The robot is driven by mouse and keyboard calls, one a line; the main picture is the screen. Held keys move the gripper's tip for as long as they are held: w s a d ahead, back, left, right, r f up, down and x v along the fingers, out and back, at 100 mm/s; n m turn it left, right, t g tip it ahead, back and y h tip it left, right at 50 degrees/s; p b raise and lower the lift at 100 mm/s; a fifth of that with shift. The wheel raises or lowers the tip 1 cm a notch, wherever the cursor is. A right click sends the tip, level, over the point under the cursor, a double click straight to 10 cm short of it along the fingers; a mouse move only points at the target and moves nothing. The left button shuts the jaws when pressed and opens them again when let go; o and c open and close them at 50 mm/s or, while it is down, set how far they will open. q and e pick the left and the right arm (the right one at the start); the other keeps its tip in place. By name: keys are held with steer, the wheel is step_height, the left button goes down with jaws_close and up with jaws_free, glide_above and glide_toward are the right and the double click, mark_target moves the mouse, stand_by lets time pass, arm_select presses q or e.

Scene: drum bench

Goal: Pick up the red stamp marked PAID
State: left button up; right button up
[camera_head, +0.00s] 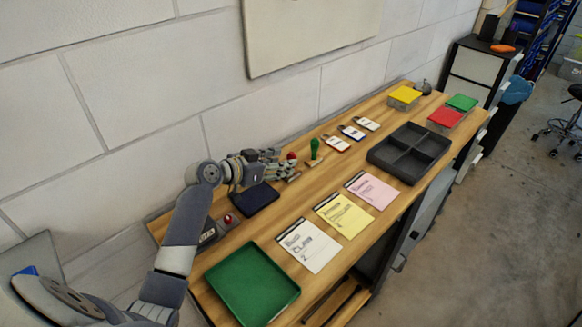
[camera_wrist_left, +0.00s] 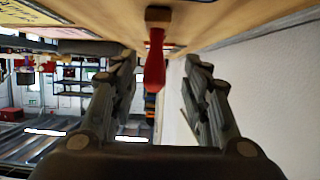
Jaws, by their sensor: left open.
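The red stamp (camera_head: 292,157) stands on the bench by the wall, mostly hidden behind my left gripper (camera_head: 285,168). In the left wrist view the stamp's red handle (camera_wrist_left: 154,62) and dark base (camera_wrist_left: 158,15) show, with the bench at the top of the picture. The open fingers of my left gripper (camera_wrist_left: 161,72) lie on either side of the handle's line, with gaps visible. I cannot read the word PAID. A green-handled stamp (camera_head: 314,149) stands just to the right of the red one. My right gripper is not in view.
A dark ink pad (camera_head: 255,198) lies below my left gripper, and a grey box with a red knob (camera_head: 215,231) is beside it. A green tray (camera_head: 252,285), paper pads (camera_head: 311,244) and a divided dark tray (camera_head: 381,158) occupy the bench. The wall (camera_head: 150,120) is close behind.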

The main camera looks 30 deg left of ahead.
arm_select(q)
steer(key=x, duration=0.1)
steer(key=p+x, duration=0.1)
steer(key=x, duration=0.1)
steer(key=shift+w+d, duration=0.2)
steer(key=shift+d, duration=0.2)
steer(key=shift+w+d+f, duration=0.1)
steer(key=shift+w+f, duration=0.2)
steer(key=shift+w, duration=0.15)
steer(key=shift+c, duration=0.3)
jaws_close()
